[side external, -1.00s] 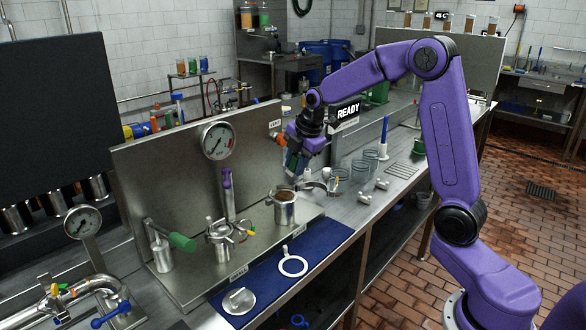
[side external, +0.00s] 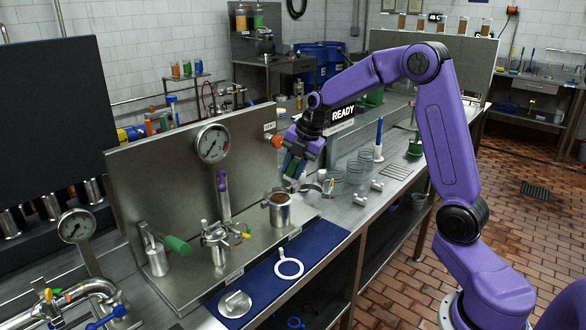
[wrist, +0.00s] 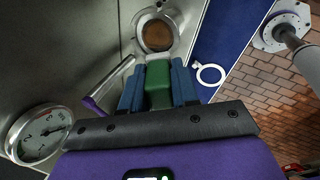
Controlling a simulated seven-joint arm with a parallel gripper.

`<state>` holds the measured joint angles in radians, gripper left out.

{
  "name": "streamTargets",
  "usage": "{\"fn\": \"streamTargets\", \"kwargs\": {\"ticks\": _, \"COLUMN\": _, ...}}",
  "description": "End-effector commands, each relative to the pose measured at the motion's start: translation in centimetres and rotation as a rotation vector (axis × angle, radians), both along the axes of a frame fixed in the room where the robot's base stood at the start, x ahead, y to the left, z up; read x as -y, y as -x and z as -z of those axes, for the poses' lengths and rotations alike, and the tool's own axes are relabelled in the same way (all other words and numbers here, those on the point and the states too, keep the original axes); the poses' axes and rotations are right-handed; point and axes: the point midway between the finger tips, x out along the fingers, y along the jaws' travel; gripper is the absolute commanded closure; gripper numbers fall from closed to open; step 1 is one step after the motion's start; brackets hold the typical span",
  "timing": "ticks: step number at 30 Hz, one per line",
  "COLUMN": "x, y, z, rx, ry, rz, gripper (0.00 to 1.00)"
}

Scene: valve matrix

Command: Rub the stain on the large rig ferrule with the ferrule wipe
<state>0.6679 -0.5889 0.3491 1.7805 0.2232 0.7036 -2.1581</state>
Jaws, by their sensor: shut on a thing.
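The large rig ferrule (side external: 280,215) is an upright steel cup-shaped fitting on the bench, in front of the metal back panel. In the wrist view, a round brown stain (wrist: 157,36) fills the area inside its pale rim. My gripper (side external: 294,168) is above and slightly right of the ferrule in the side view, apart from it. Its blue fingers are shut on a green block, the ferrule wipe (wrist: 158,88). In the wrist view the wipe points toward the ferrule's mouth. The wipe's far face is hidden.
A gauge (side external: 212,143) and a purple-handled lever (side external: 223,190) stand left of the ferrule. A clamp (side external: 314,186) is close on its right. A white ring (side external: 289,268) and a metal disc (side external: 235,304) lie on the blue mat (side external: 262,283). Glass jars (side external: 357,171) stand further right.

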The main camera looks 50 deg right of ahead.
Motion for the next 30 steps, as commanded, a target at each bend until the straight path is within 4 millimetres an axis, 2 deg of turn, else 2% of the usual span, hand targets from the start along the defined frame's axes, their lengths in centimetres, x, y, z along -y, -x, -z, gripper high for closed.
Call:
{"fn": "streamTargets", "kwargs": {"ticks": 6, "x": 0.0, "y": -0.1, "z": -0.4, "rx": 0.000, "ry": -0.001, "rz": -0.243, "gripper": 1.00}}
{"fn": "streamTargets", "kwargs": {"ticks": 12, "x": -0.2, "y": -0.1, "z": -0.7, "rx": 0.000, "ry": 0.001, "rz": -0.389, "gripper": 1.00}}
{"fn": "streamTargets", "kwargs": {"ticks": 20, "x": -0.3, "y": 0.0, "z": -0.1, "rx": -0.002, "ry": -0.001, "rz": -0.425, "gripper": 1.00}}
{"fn": "streamTargets", "kwargs": {"ticks": 30, "x": -0.3, "y": 0.0, "z": 2.8, "rx": -0.002, "ry": 0.000, "rz": -0.424, "gripper": 1.00}}
